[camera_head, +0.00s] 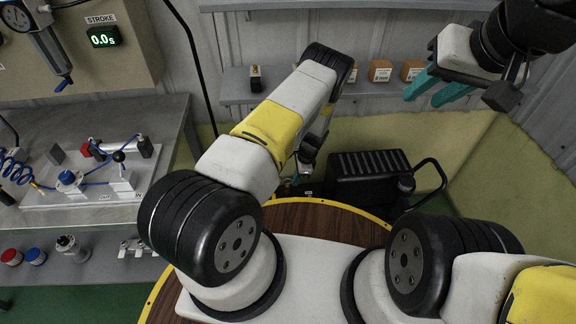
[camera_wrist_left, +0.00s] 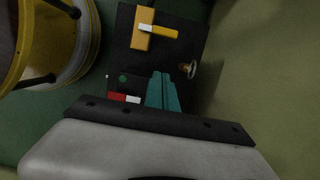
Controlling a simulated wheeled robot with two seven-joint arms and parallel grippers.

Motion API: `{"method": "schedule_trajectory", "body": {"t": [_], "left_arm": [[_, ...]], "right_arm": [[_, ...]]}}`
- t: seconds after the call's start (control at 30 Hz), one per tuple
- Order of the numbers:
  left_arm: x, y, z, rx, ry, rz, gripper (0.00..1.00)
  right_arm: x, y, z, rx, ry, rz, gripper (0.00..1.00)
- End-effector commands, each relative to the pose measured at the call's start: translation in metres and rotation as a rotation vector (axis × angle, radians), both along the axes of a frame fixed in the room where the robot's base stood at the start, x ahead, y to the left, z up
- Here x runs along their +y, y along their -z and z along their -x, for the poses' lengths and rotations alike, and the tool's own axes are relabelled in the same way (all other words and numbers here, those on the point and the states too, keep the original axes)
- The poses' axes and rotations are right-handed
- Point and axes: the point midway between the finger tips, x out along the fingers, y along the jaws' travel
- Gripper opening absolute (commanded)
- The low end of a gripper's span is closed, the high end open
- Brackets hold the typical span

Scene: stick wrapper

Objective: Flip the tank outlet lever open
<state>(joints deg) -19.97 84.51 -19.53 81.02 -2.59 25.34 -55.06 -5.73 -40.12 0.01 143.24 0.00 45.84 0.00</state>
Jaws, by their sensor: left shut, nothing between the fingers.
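In the left wrist view a black unit (camera_wrist_left: 185,60) carries a yellow lever (camera_wrist_left: 163,33) with a white end, lying across an orange-yellow block (camera_wrist_left: 141,28). I take this to be the outlet lever. My left gripper (camera_wrist_left: 161,76) has its teal fingers together, empty, over the lower part of the unit, apart from the lever. In the head view my left gripper (camera_head: 298,178) is small and partly hidden by my arm, left of the black ribbed unit (camera_head: 368,170). The lever cannot be made out there. My right gripper (camera_head: 438,90) is open and empty, raised at upper right.
A bent black handle (camera_head: 437,172) rises beside the ribbed unit. A brass-coloured fitting (camera_wrist_left: 188,69) and a red-and-white patch (camera_wrist_left: 124,98) show on the black unit. A steel bench (camera_head: 90,213) stands left; a shelf (camera_head: 385,92) with small boxes hangs at the back.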

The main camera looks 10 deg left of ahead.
Motion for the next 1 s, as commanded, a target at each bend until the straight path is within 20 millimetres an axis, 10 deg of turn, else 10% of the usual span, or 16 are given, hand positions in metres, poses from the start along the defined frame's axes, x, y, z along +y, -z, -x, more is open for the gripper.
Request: {"method": "schedule_trajectory", "body": {"t": [0.63,1.0], "left_arm": [[0.024,0.1,0.008,0.002,-0.001,0.0,0.0],[0.061,0.097,0.017,0.0,-0.002,0.0,0.0]], "right_arm": [[0.0,0.0,0.0,0.0,0.0,0.0,0.36],[0.0,0.0,0.0,0.0,0.0,0.0,0.36]]}}
